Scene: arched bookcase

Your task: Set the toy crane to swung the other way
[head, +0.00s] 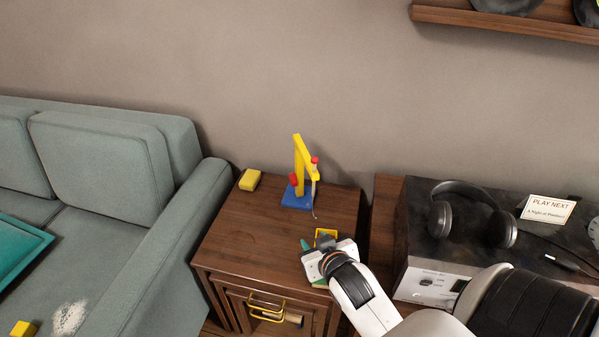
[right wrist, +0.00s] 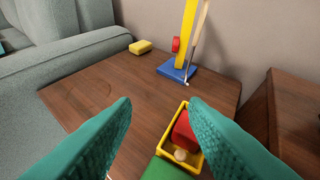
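The toy crane (head: 301,165) stands upright near the back of the wooden side table, with a blue base (head: 296,198), yellow mast and red knobs. In the head view its yellow arm slopes down toward the right front, and a thin line with a hook hangs near its end. The right wrist view shows the blue base (right wrist: 177,71) and lower mast; the top is cut off. My right gripper (head: 315,246) is above the table's front right, apart from the crane. In the right wrist view its teal fingers (right wrist: 160,108) are open, with nothing held. My left gripper is not in view.
A yellow-rimmed toy tray (right wrist: 186,110) with a red block and green part lies below my right gripper. A yellow block (head: 249,180) lies left of the crane. A sofa (head: 180,200) stands left; a cabinet with headphones (head: 470,215) stands right. The tabletop's left middle is clear.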

